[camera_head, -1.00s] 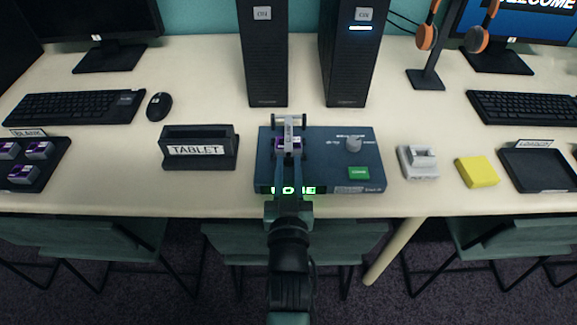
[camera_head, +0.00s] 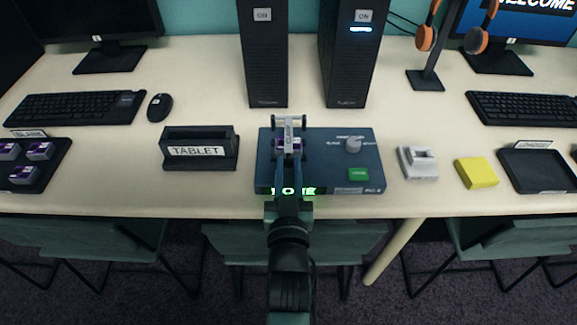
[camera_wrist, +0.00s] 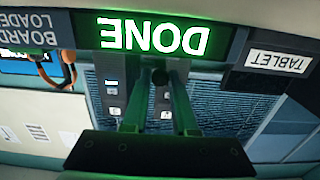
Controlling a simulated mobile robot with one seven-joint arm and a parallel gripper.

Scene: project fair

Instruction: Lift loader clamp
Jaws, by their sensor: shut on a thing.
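The blue board loader (camera_head: 330,172) sits at the front middle of the desk. Its lit green display reads DONE and shows large in the wrist view (camera_wrist: 152,35). The loader's grey clamp (camera_head: 289,128), with dark end pieces, stands over a purple board (camera_head: 281,144) on the loader's left half. My gripper (camera_wrist: 160,80) is at the loader's front, with its green-lit fingers closed around a small dark round part, which appears to belong to the clamp. In the head view my arm hides the front of the clamp and part of the display.
A black TABLET holder (camera_head: 200,163) stands left of the loader. A grey-white device (camera_head: 418,164), a yellow block (camera_head: 477,172) and a black LOADED tray (camera_head: 541,172) lie to the right. Two black towers (camera_head: 262,60) stand behind. A BLANK tray (camera_head: 48,178) holds purple boards at far left.

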